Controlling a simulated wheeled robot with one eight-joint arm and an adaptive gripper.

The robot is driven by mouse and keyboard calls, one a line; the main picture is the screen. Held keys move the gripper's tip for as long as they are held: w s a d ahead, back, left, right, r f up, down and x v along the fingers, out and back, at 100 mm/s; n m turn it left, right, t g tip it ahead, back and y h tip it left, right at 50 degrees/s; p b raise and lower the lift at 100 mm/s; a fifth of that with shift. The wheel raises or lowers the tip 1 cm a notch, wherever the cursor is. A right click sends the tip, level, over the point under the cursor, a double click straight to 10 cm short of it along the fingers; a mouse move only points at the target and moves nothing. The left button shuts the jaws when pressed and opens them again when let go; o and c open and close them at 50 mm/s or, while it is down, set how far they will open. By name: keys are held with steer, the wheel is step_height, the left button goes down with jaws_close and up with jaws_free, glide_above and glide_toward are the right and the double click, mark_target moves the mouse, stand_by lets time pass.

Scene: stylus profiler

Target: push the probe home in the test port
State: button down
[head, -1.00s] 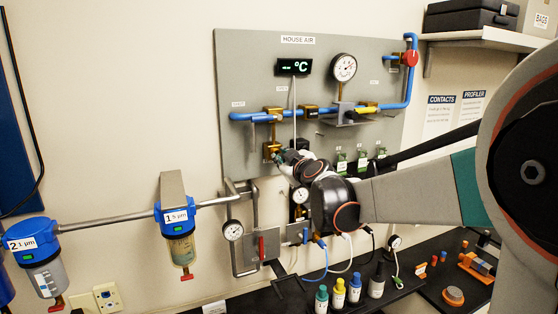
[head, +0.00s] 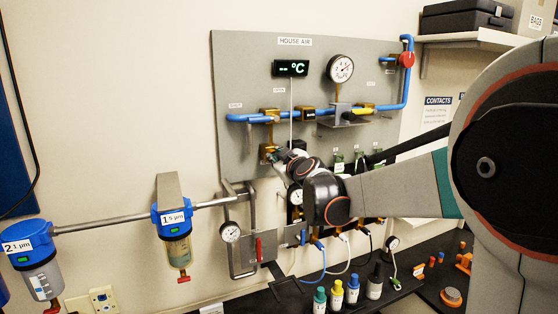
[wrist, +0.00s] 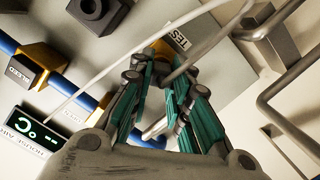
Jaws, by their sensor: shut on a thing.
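The test port (head: 267,153) is a brass fitting low on the grey panel, below the blue pipe. In the wrist view its brass body (wrist: 162,48) shows just beyond my fingertips, beside a label partly reading "TES". My gripper (head: 279,156) is at the port, and in the wrist view its teal-sided fingers (wrist: 150,66) close together in front of the brass. They are shut on the probe, which is mostly hidden between them; I cannot tell how deep its tip sits. The temperature display (head: 291,68) shows dashes and °C, with a thin white cable (head: 291,112) hanging from it.
Blue pipe (head: 237,117) with brass fittings runs above the port. A round gauge (head: 340,68) is above right. A grey bent pipe (head: 252,208) and a small gauge (head: 229,231) are below left. Capped bottles (head: 337,294) stand on the black bench.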

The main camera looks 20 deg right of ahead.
stand_by(0.4)
steer(key=c, duration=1.4)
jaws_free()
steer(key=shift+w, duration=0.1)
steer(key=shift+c, duration=0.6)
steer(key=s, duration=0.7)
steer(key=shift+s+d, duration=0.1)
steer(key=shift+s, duration=0.05)
